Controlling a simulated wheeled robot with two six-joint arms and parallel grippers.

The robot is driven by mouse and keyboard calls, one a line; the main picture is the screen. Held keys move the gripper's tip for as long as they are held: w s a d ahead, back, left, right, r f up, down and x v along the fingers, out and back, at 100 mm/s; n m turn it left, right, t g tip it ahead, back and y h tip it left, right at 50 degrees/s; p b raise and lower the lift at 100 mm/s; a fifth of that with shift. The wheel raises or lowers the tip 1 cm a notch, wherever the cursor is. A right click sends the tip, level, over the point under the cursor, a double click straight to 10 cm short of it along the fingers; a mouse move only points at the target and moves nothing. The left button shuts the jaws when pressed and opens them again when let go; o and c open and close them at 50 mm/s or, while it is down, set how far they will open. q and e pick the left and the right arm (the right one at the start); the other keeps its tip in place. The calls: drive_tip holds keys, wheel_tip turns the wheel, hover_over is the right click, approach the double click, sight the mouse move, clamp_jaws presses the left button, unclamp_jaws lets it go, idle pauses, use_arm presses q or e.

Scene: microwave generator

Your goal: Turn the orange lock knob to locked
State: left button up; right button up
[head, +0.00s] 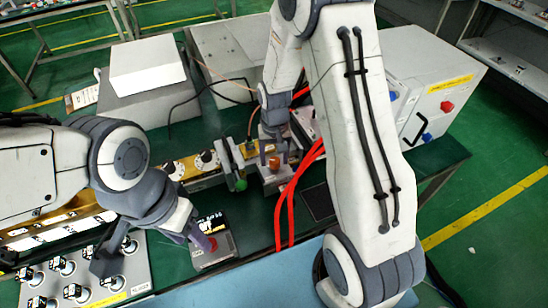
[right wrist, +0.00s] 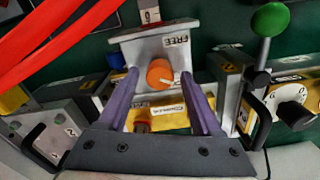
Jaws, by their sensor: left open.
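The orange lock knob (right wrist: 159,72) sits on a pale grey block (right wrist: 140,50) with a "FREE" label. A white mark on the knob points to the lower right in the right wrist view. In the head view the knob (head: 274,163) shows below my right gripper (head: 275,152). My right gripper (right wrist: 160,76) is open, with one purple finger on each side of the knob and a gap to it on both sides. I cannot tell how deep the fingertips reach. My left gripper (head: 200,240) is open and away from the knob, near a dark box with a red button (head: 213,248).
A green-knobbed lever (right wrist: 270,22) and a yellow dial unit (right wrist: 290,95) stand close to the right gripper. Red cables (head: 284,205) run just right of the knob block in the head view. A switch panel (head: 90,270) lies at lower left, a white cabinet (head: 432,90) at right.

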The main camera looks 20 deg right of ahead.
sight(275, 160)
idle(0.3)
use_arm(q)
drive_tip(key=shift+f+b, duration=0.45)
use_arm(e)
wheel_tip(275, 160, up, 10)
drive_tip(key=shift+r, duration=0.25)
